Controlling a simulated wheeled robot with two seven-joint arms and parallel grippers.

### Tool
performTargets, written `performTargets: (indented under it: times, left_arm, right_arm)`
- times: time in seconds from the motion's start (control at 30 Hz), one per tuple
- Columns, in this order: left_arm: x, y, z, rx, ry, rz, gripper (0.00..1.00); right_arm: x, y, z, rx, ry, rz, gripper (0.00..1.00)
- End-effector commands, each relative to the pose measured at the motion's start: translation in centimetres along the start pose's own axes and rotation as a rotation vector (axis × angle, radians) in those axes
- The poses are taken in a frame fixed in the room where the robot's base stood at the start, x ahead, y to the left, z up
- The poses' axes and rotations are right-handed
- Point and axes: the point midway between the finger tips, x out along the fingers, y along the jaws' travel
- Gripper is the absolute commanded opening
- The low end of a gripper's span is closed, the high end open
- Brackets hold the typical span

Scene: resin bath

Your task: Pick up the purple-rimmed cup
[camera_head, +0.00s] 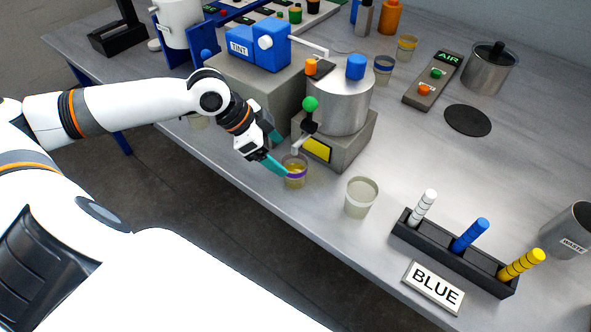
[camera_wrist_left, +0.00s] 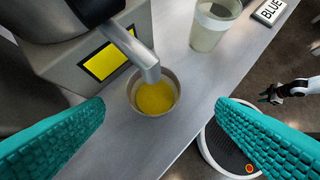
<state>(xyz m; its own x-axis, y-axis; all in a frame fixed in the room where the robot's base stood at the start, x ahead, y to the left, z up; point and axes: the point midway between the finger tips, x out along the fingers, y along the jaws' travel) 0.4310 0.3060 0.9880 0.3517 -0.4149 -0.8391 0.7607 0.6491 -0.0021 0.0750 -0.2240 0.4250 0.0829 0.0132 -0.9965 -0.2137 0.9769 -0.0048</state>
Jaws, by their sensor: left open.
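The purple-rimmed cup (camera_head: 295,181) stands upright on the grey bench near its front edge, under the spout of the dispenser. It holds yellow liquid. In the left wrist view the cup (camera_wrist_left: 135,101) sits ahead, between the lines of the two teal fingers, with the spout tip over its rim. My left gripper (camera_head: 282,157) is open and empty, with its fingers pointing at the cup. One finger appears close to the cup in the head view; I cannot tell whether it touches. My right gripper (camera_wrist_left: 271,95) shows small at the right of the left wrist view; its jaws are unclear.
The dispenser (camera_head: 343,104) with its green-knobbed lever (camera_head: 310,104) stands just behind the cup. A pale cup (camera_head: 361,198) stands to the right. Farther right are a rack (camera_head: 432,238) of coloured sticks and a BLUE sign (camera_head: 434,287). The TINT machine (camera_head: 258,47) stands behind left.

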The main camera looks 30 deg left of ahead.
Motion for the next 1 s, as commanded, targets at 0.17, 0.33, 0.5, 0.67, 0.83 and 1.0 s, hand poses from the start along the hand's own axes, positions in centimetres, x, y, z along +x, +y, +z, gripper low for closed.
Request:
performTargets:
  times: [0.17, 0.33, 0.5, 0.67, 0.83, 1.0]
  left_arm:
    - [1.9, 0.0, 0.1, -0.001, -0.001, 0.0, 0.8]
    - [2.9, 0.2, 0.1, -0.002, -0.001, 0.0, 0.8]
    - [5.5, 0.8, 0.1, -0.003, -0.002, -0.002, 0.8]
    - [7.1, 0.8, -0.1, 0.0, -0.001, -0.001, 0.8]
    - [7.4, 0.8, -0.1, 0.001, 0.0, 0.001, 0.8]
    - [7.4, 0.8, -0.1, 0.001, 0.0, 0.001, 0.67]
  right_arm:
    - [-0.2, -0.2, 0.0, -0.003, 0.001, -0.002, 0.36]
    - [-0.5, -1.2, 0.6, -0.003, -0.006, -0.015, 0.36]
    - [-1.1, -1.6, 0.7, 0.0, -0.007, -0.02, 0.36]
    - [-1.2, -1.6, 0.7, 0.001, -0.007, -0.02, 0.36]
    - [-1.2, -1.6, 0.7, 0.0, -0.007, -0.02, 0.36]
    - [-1.2, -1.5, 0.7, 0.0, -0.008, -0.019, 0.36]
